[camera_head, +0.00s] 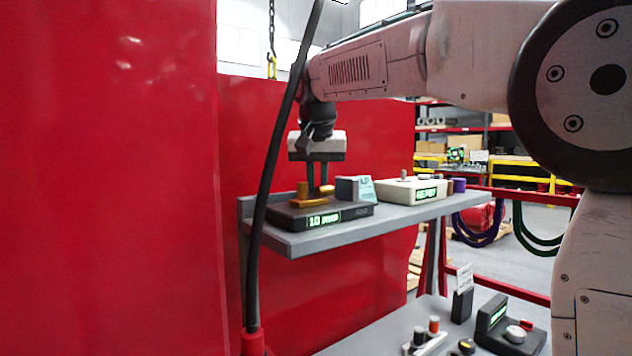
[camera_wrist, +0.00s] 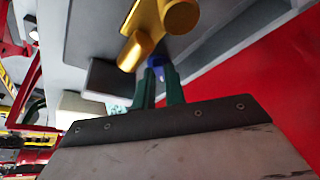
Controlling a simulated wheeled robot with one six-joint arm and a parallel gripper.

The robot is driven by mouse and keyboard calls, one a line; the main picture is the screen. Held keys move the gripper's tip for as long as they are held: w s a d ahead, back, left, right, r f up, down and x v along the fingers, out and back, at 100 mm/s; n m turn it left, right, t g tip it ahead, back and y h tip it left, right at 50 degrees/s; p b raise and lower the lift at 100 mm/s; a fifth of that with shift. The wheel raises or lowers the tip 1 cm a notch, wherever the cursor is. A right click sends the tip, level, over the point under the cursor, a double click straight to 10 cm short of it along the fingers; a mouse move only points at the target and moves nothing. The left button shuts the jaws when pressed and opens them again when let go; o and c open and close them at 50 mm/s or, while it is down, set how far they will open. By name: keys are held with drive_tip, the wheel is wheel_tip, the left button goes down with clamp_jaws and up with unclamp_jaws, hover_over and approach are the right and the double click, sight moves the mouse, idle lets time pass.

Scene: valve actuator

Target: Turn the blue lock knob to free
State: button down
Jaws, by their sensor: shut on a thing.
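The blue lock knob (camera_wrist: 155,61) shows in the wrist view as a small blue patch at my fingertips, partly covered by the fingers. My gripper (camera_wrist: 158,74) is shut on it, with one dark finger on each side. A gold valve part (camera_wrist: 140,48) stands right beside the knob. In the head view my gripper (camera_head: 319,190) reaches straight down to the gold part (camera_head: 313,201) on the dark base unit (camera_head: 300,218), which has a lit green display. The blue knob is hidden in that view, and its turn angle cannot be read.
A grey-blue block (camera_head: 350,189) and a pale box with a green display (camera_head: 400,192) stand to the right on the grey shelf (camera_head: 330,240). A red panel (camera_head: 345,130) rises behind. A black cable (camera_head: 275,170) crosses in front of the shelf. A lower bench (camera_head: 400,335) holds more controls.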

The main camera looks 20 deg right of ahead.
drive_tip(key=n, duration=0.1)
drive_tip(key=n+y, duration=0.1)
drive_tip(key=n, duration=0.2)
drive_tip(key=shift+d+n+y, duration=0.25)
drive_tip(key=shift+n+y, duration=0.05)
drive_tip(key=shift+d+n+y, duration=0.1)
drive_tip(key=shift+n+y, duration=0.5)
drive_tip(key=shift+n, duration=0.9)
drive_tip(key=c, duration=1.5)
unclamp_jaws()
drive_tip(key=shift+o, duration=0.2)
drive_tip(key=v, duration=0.8)
drive_tip(key=shift+f, duration=0.1)
